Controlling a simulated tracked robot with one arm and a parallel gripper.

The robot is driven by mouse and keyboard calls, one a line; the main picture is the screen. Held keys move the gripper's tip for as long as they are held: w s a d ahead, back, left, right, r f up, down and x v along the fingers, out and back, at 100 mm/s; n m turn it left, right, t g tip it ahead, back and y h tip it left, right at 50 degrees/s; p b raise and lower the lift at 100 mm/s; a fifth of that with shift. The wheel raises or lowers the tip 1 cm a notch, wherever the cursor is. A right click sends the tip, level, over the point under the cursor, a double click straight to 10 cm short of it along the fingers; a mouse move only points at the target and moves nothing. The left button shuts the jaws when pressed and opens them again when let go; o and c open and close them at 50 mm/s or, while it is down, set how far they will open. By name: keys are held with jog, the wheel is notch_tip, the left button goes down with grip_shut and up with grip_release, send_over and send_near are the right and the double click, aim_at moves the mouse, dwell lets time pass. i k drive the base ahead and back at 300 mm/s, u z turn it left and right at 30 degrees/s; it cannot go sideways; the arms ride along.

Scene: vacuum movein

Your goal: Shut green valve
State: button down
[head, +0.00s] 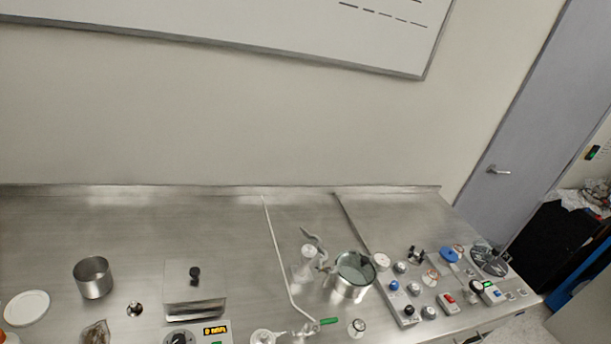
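A small green valve handle (328,321) shows low in the head view, right of centre. It sits by the lower end of a thin pale tube (283,262) that slants up to the back of the steel bench. The handle is small, and I cannot tell whether the valve is open or shut. My gripper is not visible in this view, so nothing shows between it and the valve.
The steel bench (130,225) is clear at the back. A control panel (465,287) with knobs lies right; a boxed heater (195,308) left.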

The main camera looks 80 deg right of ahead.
aim_at(308, 325)
jog(key=k, duration=1.5)
jog(key=z, duration=0.9)
